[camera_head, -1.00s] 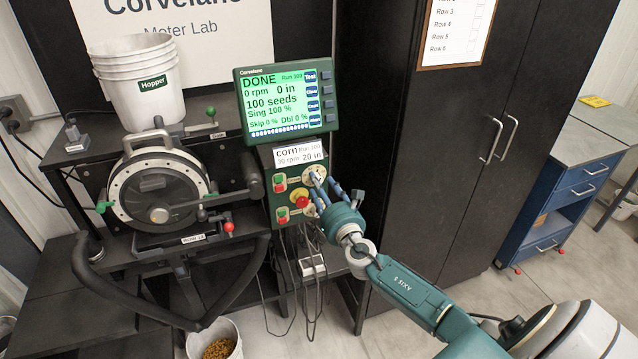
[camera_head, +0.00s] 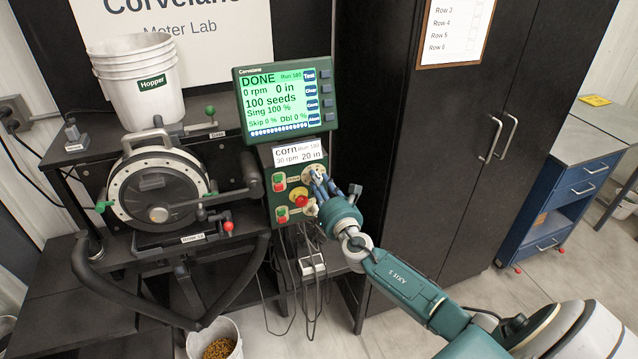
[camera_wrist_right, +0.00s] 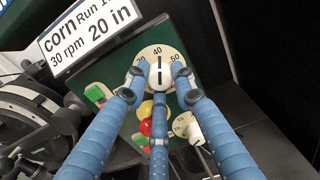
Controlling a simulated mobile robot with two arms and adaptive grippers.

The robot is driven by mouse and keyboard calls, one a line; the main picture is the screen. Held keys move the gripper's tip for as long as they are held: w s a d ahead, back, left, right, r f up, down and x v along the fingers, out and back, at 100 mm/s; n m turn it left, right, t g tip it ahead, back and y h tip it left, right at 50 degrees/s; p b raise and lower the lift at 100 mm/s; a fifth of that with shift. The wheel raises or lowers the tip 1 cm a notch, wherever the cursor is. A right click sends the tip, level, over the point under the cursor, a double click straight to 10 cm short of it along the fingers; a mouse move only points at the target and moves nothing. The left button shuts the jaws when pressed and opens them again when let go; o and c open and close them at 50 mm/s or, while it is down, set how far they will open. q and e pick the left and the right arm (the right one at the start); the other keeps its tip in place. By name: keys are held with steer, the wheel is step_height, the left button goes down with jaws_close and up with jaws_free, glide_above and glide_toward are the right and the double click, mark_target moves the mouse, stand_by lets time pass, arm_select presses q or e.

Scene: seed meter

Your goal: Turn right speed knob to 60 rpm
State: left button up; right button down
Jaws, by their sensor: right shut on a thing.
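My right gripper (camera_head: 318,180) is at the upper right of the green control panel (camera_head: 268,203), its blue fingers closed around a pale knob. In the right wrist view the fingers (camera_wrist_right: 160,82) are shut on this white knob (camera_wrist_right: 160,76), which carries a dark pointer line. The line points up near 40. Fingers hide the lower dial and part of the knob's sides. My left gripper is not in view.
A second dial with a white knob (camera_wrist_right: 197,133) lies just below. Red and green buttons and a red-and-yellow stop button (camera_head: 301,200) are close left. The screen (camera_head: 285,98) above reads DONE, 0 rpm. A card (camera_head: 298,152) reads 30 rpm. A black cabinet (camera_head: 430,150) stands right.

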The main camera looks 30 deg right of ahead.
steer(key=shift+f+m, duration=0.25)
steer(key=shift+m, duration=0.05)
steer(key=shift+a+m+b, duration=0.2)
steer(key=shift+m+b, duration=2.4)
steer(key=shift+m, duration=7)
steer(key=c, duration=1.4)
jaws_free()
steer(key=shift+c, duration=0.2)
steer(key=shift+r, duration=0.15)
